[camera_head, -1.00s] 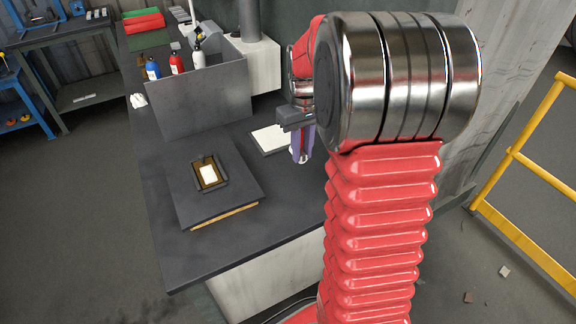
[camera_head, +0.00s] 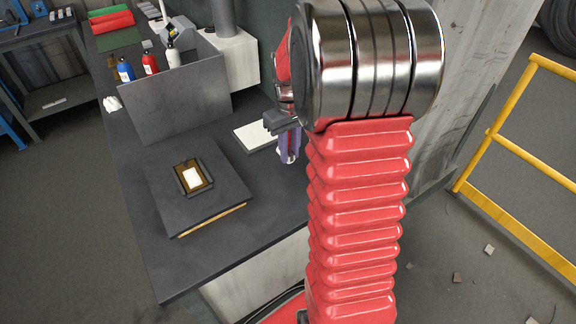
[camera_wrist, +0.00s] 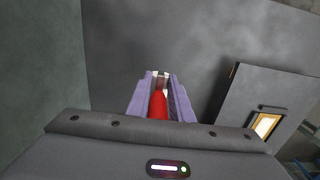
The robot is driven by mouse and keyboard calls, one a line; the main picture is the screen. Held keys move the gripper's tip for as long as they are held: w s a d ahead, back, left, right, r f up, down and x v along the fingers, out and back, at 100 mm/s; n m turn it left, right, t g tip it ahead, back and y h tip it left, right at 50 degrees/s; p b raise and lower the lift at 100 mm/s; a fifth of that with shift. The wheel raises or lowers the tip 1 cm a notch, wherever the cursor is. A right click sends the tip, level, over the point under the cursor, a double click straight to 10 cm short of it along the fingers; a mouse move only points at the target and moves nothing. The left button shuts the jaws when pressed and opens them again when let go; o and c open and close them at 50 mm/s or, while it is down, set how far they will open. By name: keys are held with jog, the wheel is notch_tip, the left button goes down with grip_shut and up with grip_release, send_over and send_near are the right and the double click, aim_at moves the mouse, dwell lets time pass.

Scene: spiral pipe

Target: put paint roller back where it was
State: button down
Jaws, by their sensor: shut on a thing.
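My gripper (camera_head: 287,150) is over the right part of the dark workbench, beside my red arm. In the wrist view its purple fingers (camera_wrist: 160,98) are shut on a red piece (camera_wrist: 158,104), which I take to be the handle of the paint roller. The rest of the roller is hidden by the fingers and the gripper body. In the head view only a small pale bit shows at the fingertips. I cannot tell whether it touches the bench.
The dark workbench (camera_head: 185,270) has free room at its front. A dark square slab (camera_head: 220,195) bears a small tray (camera_head: 207,177). A white flat piece (camera_head: 253,139) lies left of my gripper. A grey upright panel (camera_head: 175,105) stands behind. A yellow railing (camera_head: 480,205) is at right.

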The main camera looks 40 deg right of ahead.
jog(key=shift+f, duration=0.9)
jog(key=shift+f, duration=0.1)
jog(key=shift+f, duration=1.8)
jog(key=c, duration=1.6)
grip_release()
jog(key=shift+f, duration=0.1)
notch_tip(320, 180, up, 12)
jog(key=shift+r, duration=0.15)
